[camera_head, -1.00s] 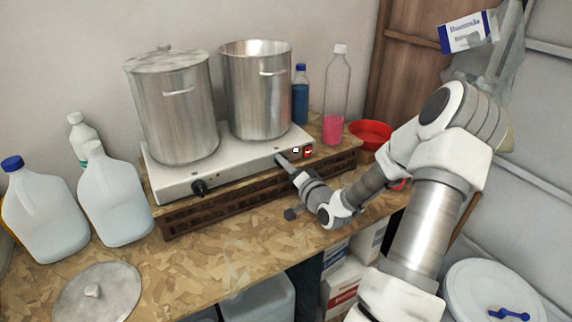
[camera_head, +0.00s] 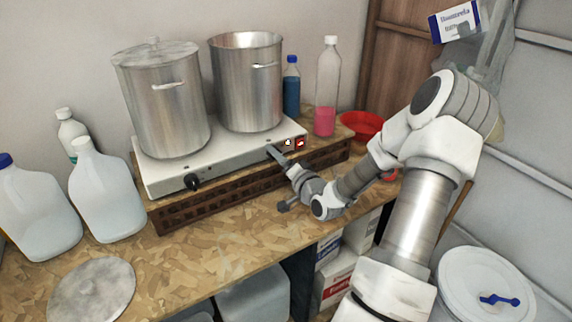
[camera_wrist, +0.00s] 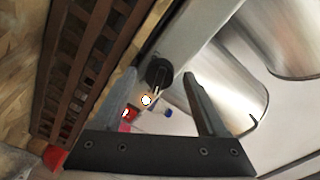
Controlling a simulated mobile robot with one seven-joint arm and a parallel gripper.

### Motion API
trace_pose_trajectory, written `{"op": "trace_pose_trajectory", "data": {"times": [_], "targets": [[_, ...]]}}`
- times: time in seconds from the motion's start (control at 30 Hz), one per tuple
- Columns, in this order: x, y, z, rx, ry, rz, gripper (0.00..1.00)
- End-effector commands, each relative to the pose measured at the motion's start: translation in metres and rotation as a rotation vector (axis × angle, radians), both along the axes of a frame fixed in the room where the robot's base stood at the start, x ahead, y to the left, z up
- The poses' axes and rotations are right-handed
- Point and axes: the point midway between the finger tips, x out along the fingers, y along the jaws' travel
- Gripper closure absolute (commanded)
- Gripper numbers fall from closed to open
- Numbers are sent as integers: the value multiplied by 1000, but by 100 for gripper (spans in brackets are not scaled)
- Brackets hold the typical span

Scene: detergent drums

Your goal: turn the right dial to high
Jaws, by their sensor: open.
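The white two-burner hotplate (camera_head: 225,160) stands on a brown slatted crate and carries two steel pots. Its left dial (camera_head: 193,182) is black and shows on the front face. The right dial is hidden behind my gripper (camera_head: 276,154) in the head view. In the wrist view the black right dial (camera_wrist: 158,72) shows between and just beyond the fingertips of my gripper (camera_wrist: 157,80). The fingers are apart, one on each side of the dial. I cannot tell whether either finger touches it. The dial's exact setting is unclear.
A lidded pot (camera_head: 165,105) and an open pot (camera_head: 247,85) stand on the hotplate. A red switch (camera_head: 300,143) is right of my gripper. A pink bottle (camera_head: 326,95) and a red bowl (camera_head: 362,125) stand farther right. The board in front is mostly clear.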

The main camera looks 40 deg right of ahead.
Motion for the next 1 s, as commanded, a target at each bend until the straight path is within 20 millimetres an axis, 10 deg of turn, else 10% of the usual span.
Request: {"op": "trace_pose_trajectory", "data": {"times": [0.67,1.0], "targets": [[-145,10,6,1,3,-7,24],[-167,12,11,4,1,-1,24]]}}
